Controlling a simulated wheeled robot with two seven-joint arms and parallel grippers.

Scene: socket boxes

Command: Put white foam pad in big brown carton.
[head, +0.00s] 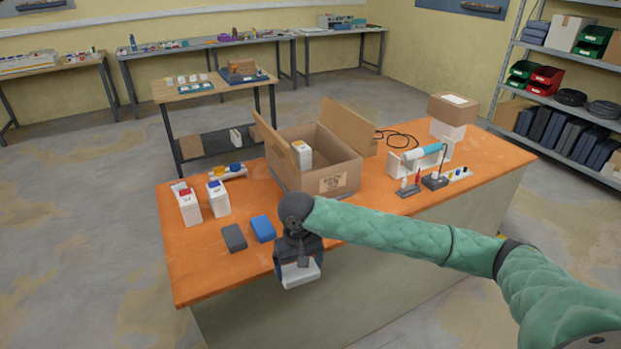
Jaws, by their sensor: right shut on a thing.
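The big brown carton (333,181) stands open on the orange table, its flaps up. A white box with a yellow mark (302,154) shows inside it. The white foam pad (301,273) is in my right gripper (299,262), which is shut on it at the table's front edge. The gripper and pad are in front of and below the carton in the picture, apart from it. The fingertips are partly hidden by the gripper body. My left gripper is not in view.
A grey pad (234,238) and a blue pad (263,229) lie left of my gripper. Two white boxes, one with red (187,204) and one with blue (218,198), stand at the table's left. A tool stand (407,165) and a stacked brown box (453,107) are right of the carton.

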